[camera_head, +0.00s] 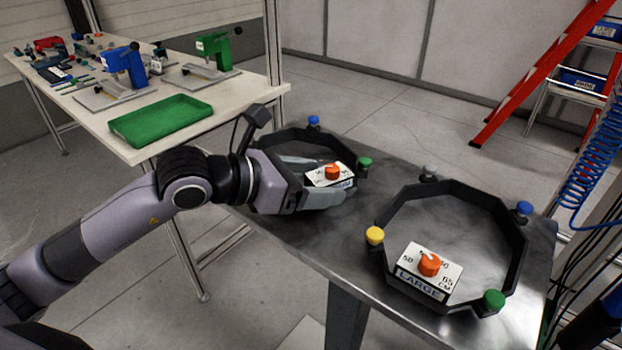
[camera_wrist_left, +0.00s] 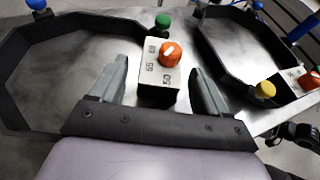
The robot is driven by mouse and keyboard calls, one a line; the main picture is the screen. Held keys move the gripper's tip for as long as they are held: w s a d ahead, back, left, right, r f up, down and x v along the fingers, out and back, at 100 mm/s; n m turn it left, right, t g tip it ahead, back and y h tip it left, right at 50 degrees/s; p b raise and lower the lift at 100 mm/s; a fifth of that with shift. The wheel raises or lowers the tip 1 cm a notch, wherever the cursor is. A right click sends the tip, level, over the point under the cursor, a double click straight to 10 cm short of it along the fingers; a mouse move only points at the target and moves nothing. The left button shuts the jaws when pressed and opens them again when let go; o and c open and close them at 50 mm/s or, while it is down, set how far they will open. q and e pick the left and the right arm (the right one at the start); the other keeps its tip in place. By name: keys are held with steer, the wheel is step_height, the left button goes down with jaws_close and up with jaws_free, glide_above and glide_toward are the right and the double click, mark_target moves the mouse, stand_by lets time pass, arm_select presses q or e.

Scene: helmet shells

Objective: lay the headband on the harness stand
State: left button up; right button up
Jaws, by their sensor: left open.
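Two black angular headbands lie on a dark metal table. The left headband (camera_head: 338,138) has blue and green knobs in view and a white dial box (camera_head: 342,182) with an orange knob. My left gripper (camera_head: 322,180) is at this box, its fingers open on either side of it. The left wrist view shows the box (camera_wrist_left: 156,88) between the two fingers, apart from both. My gripper hides part of this headband. The right headband (camera_head: 517,240) is marked LARGE, with yellow, grey, blue and green knobs. I cannot tell which thing is the harness stand. My right gripper is not in view.
The metal table (camera_head: 350,240) has bare room between and in front of the headbands. A pale workbench (camera_head: 85,110) at the back left holds a green tray (camera_head: 160,120), a blue device (camera_head: 125,68), a green device (camera_head: 215,50) and tools. A red ladder (camera_head: 535,75) stands behind right.

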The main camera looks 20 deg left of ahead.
arm_select(q)
steer(key=shift+r, duration=0.1)
steer(key=shift+s+a+r, duration=0.1)
steer(key=shift+a, duration=0.05)
steer(key=b+v, duration=0.1)
steer(key=v, duration=0.8)
steer(key=shift+s+a+b, duration=0.3)
steer(key=shift+v, duration=0.9)
steer(key=shift+d+r, duration=0.1)
steer(key=shift+r, duration=0.1)
